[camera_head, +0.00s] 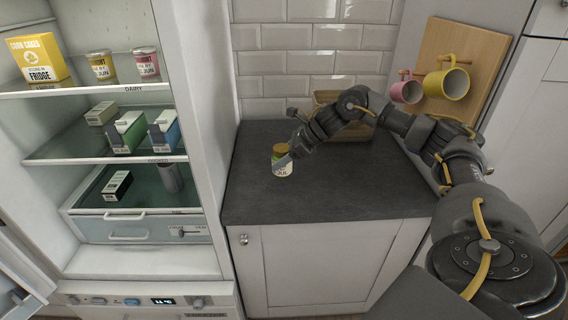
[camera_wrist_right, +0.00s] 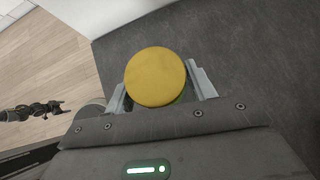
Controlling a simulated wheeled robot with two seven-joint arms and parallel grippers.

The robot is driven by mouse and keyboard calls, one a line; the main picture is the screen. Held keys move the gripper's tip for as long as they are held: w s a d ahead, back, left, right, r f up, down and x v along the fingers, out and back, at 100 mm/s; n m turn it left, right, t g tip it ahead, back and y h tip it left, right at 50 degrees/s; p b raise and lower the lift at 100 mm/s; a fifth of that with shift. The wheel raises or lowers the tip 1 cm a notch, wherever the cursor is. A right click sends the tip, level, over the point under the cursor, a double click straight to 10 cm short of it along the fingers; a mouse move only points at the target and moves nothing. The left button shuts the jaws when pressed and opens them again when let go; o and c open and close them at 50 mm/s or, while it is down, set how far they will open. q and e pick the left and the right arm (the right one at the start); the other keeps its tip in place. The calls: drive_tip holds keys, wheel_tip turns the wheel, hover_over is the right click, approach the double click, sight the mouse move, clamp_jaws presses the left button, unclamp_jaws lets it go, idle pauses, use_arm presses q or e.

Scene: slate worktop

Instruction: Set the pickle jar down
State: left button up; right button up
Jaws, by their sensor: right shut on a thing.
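The pickle jar (camera_head: 281,161) has a yellow lid, greenish contents and a pale label. It is upright at the left part of the slate worktop (camera_head: 330,200). My right gripper (camera_head: 288,158) is shut on the jar from the right side. In the right wrist view the round yellow lid of the jar (camera_wrist_right: 155,77) sits between the two fingers of the gripper (camera_wrist_right: 160,92). I cannot tell whether the jar's base touches the worktop.
An open fridge (camera_head: 125,155) with cartons and tubs stands at the left. A wooden crate (camera_head: 328,96) is at the back of the worktop, behind my right arm. A pink mug (camera_head: 406,92) and a yellow mug (camera_head: 447,84) hang on a board. The worktop's front is clear.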

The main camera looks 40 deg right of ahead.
drive_tip(key=shift+w+d+f, duration=0.25)
drive_tip(key=shift+d+f, duration=0.15)
drive_tip(key=shift+f, duration=0.1)
wheel_tip(320, 180, down, 3)
drive_tip(key=shift+w+d+f+p, duration=0.1)
drive_tip(key=shift+f+p, duration=0.1)
drive_tip(key=shift+p, duration=0.15)
drive_tip(key=o, duration=1.2)
drive_tip(key=shift+f, duration=0.15)
drive_tip(key=shift+o, duration=0.2)
